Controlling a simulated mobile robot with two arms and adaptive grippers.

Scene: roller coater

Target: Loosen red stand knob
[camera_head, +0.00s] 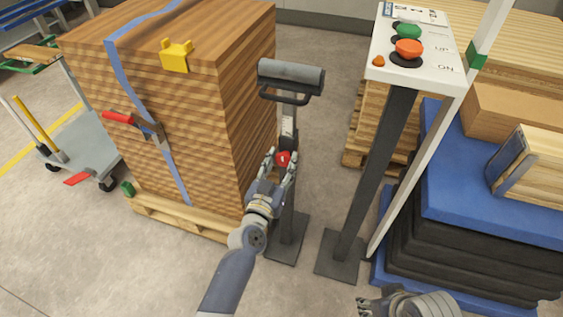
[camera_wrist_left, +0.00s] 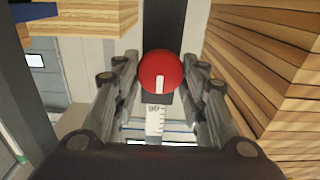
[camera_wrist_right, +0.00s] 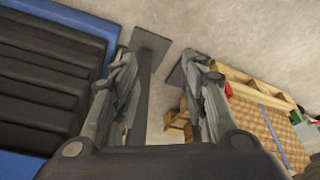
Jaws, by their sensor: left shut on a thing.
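The red stand knob (camera_head: 283,158) sits on the dark post of the roller stand (camera_head: 290,185). My left gripper (camera_head: 281,162) is shut on it, with one finger on each side. In the left wrist view the red knob (camera_wrist_left: 161,71) is round with a white mark, between the fingertips of the left gripper (camera_wrist_left: 161,76). A white scale strip (camera_wrist_left: 154,118) shows beside the knob on the post. The stand's grey roller (camera_head: 291,74) is at the top. My right gripper (camera_head: 368,302) is low at the bottom right, with empty, spread fingers (camera_wrist_right: 164,65).
A strapped wood stack (camera_head: 235,75) on a pallet stands close left of the post. A control panel (camera_head: 420,45) on a dark post stands to the right. A blue lift table (camera_head: 470,190) is further right. Open floor lies in front.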

